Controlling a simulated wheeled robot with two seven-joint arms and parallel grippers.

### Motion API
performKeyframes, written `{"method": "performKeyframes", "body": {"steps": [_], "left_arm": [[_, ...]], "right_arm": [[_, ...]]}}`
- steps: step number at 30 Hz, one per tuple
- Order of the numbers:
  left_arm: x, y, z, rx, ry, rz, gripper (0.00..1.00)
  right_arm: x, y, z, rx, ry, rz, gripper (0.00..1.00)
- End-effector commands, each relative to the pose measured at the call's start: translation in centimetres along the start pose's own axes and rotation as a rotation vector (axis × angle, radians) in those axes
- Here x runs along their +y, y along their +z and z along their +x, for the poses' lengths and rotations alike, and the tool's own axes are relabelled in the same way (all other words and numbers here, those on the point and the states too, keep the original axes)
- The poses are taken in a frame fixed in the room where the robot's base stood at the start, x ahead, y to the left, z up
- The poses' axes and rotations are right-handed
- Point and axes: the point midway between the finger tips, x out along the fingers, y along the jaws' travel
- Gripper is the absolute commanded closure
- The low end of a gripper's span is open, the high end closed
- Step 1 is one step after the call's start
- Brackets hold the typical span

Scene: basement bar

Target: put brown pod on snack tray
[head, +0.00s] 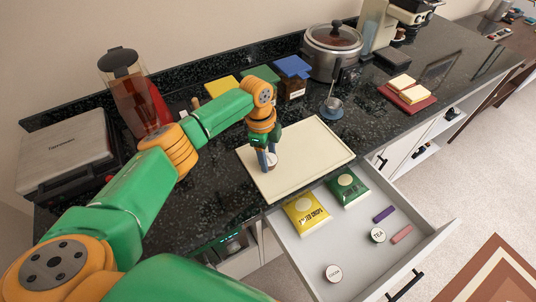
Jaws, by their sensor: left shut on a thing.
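My left gripper (267,158) points down over the left part of a cream rectangular board (312,150) on the dark counter. It is shut on a small round brown-and-white thing, probably the brown pod (271,162), largely hidden by the fingers. I cannot tell whether the pod touches the board. The rest of the board is bare. A dark red tray (391,97) with pale yellow blocks sits farther right on the counter; I cannot tell which of these two is the snack tray. My right gripper is not in view.
An open white drawer (345,247) below the counter holds a yellow packet (306,213), a green packet (347,188), lidded round containers and small bars. A cup (331,107), dark canister (293,88), cooker (332,52), blender (135,90) and silver appliance (65,150) stand around the board.

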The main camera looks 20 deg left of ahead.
Motion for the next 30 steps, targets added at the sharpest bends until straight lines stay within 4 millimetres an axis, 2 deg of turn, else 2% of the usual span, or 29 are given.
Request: {"method": "performKeyframes", "body": {"steps": [2,3,6,14,17,20,27,30], "left_arm": [[0.0,0.0,0.3,0.000,0.000,0.000,0.93],[0.0,0.0,0.3,0.000,0.000,0.000,0.39],[0.0,0.0,0.2,0.000,0.000,0.000,0.12],[0.0,0.0,0.2,0.000,0.000,0.000,0.12],[-0.1,-0.1,-0.5,0.001,-0.002,0.000,0.12],[-0.1,0.0,-2.6,0.001,-0.005,0.001,0.12],[-0.1,0.0,-9.2,0.001,-0.004,0.000,0.12],[-0.1,0.0,-11.0,0.001,-0.003,-0.001,0.12]], "right_arm": [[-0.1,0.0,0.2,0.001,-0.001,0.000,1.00],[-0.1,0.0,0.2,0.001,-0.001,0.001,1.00],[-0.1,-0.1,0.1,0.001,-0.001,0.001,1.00],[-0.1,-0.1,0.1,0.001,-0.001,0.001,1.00],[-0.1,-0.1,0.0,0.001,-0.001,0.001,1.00],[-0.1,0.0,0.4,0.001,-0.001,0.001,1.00],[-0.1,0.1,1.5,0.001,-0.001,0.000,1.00],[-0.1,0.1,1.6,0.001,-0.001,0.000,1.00]]}}
